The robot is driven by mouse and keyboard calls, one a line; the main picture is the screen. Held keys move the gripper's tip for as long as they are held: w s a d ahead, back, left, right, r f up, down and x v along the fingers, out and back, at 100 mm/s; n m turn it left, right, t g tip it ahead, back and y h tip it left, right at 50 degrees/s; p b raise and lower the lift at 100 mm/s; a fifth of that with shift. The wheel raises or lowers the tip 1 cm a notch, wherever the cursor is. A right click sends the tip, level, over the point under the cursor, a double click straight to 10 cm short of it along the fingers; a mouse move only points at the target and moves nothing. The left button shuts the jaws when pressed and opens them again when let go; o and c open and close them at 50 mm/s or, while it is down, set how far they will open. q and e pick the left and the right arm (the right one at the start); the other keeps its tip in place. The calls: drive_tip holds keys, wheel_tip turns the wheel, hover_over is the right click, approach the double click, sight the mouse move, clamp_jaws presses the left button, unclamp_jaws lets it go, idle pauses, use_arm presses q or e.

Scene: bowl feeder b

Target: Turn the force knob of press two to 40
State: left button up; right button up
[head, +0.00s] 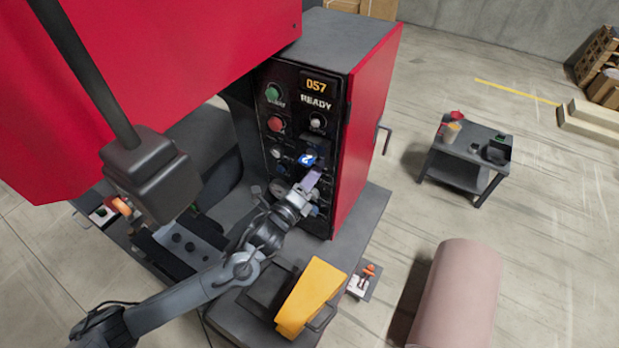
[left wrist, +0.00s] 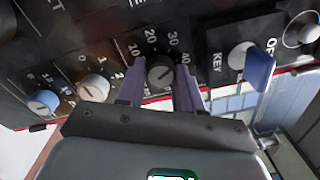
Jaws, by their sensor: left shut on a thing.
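The press control panel (head: 290,140) is black on a red cabinet, with a display (head: 316,85) reading 057 above the word READY. A blue tag with a 2 (head: 305,159) sits on the panel. My left gripper (head: 310,182) is at the panel's lower part. In the left wrist view its two purple fingers (left wrist: 159,90) are shut on the sides of a dark round knob (left wrist: 160,71), whose scale shows 10, 20, 30 and 40. I cannot tell where the knob points. The fingers hide part of the scale. My right gripper is not in view.
A white knob marked KEY (left wrist: 241,56) with a blue piece (left wrist: 260,69) is just right of the fingers. A grey-white knob (left wrist: 93,88) and a blue-capped knob (left wrist: 44,102) are to the left. A yellow object (head: 311,297) stands on the base below the panel.

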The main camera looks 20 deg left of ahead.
use_arm(q)
drive_tip(key=m, duration=0.5)
drive_tip(key=shift+p, duration=0.3)
drive_tip(key=shift+m, duration=0.4)
drive_tip(key=o, duration=1)
drive_tip(key=shift+o, duration=0.2)
drive_tip(key=s+a+b, duration=0.1)
drive_tip(key=s+a, duration=0.1)
drive_tip(key=s, duration=0.8)
drive_tip(key=shift+s+f+b, duration=0.15)
drive_tip(key=shift+s+b, duration=0.15)
drive_tip(key=shift+b, duration=0.1)
